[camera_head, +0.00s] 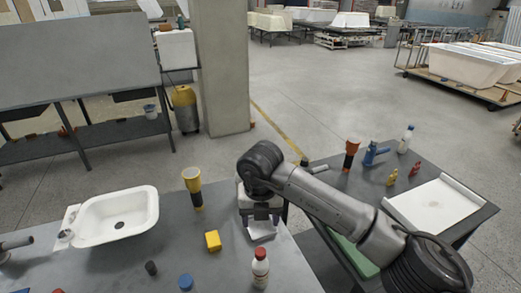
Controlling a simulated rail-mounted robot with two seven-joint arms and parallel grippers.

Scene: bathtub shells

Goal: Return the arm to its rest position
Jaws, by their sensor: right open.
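My right arm reaches in from the lower right. Its gripper (260,214) points down over the right edge of the grey work table (110,268). The gripper is open. A small pale object (261,231) shows just below the fingers; I cannot tell whether they touch it.
On the grey table are a white basin (118,216), a yellow-and-black cup-shaped tool (193,188), a yellow block (213,241), a blue cap (186,282) and a white bottle (260,268). A second table at right holds a white tray (433,207) and bottles. A pillar (222,70) stands behind.

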